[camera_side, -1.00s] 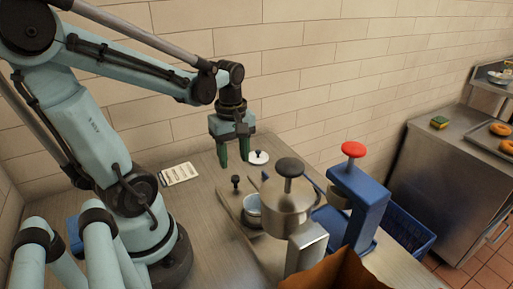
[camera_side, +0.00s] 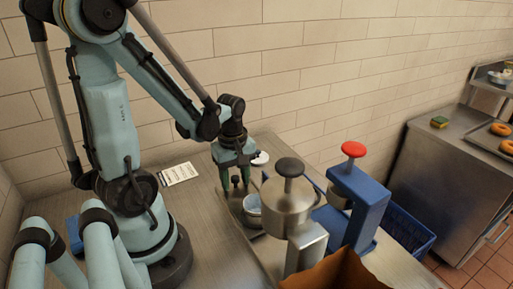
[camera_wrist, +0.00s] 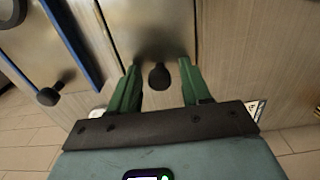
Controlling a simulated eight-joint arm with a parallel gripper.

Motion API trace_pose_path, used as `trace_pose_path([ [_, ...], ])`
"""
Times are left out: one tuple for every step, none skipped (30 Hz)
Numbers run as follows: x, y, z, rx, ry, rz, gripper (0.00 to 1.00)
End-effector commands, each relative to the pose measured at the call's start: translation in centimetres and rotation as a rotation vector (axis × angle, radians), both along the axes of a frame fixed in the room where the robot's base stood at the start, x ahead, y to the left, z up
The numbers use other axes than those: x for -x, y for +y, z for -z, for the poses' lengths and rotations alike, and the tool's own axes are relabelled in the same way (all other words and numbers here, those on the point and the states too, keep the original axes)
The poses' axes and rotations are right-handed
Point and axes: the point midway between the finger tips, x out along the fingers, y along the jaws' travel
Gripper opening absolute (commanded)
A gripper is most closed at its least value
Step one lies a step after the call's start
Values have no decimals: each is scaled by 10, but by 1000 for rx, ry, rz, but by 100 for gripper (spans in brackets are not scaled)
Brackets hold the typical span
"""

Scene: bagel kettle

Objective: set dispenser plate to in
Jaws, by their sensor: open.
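The dispenser plate (camera_side: 232,203) is a flat steel slide with an upright black knob (camera_side: 235,181) at its end, reaching out from the steel dispenser (camera_side: 288,212). My gripper (camera_side: 236,187) is open, pointing down over the knob end. In the wrist view the knob (camera_wrist: 159,76) stands between the two green fingers, with a gap on each side. The plate's bare steel (camera_wrist: 150,28) runs beyond the fingertips there. Whether the fingertips are low enough to flank the knob's full height is hard to tell.
A white disc (camera_side: 261,158) lies behind my gripper, and a printed card (camera_side: 179,173) lies left. A brown box (camera_side: 335,272) stands in front.

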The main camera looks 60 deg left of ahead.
Motion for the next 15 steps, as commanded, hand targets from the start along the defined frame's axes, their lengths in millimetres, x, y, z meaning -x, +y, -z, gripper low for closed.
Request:
trace_pose_path([
  [0,0,0,0,0,0,48],
  [0,0,0,0,0,0,48],
  [0,0,0,0,0,0,48],
  [0,0,0,0,0,0,48],
  [0,0,0,0,0,0,45],
  [0,0,0,0,0,0,38],
  [0,0,0,0,0,0,34],
  [0,0,0,0,0,0,29],
  [0,0,0,0,0,0,23],
  [0,0,0,0,0,0,19],
  [0,0,0,0,0,0,14],
  [0,0,0,0,0,0,8],
  [0,0,0,0,0,0,3],
  [0,0,0,0,0,0,0],
  [0,0,0,0,1,0,0],
])
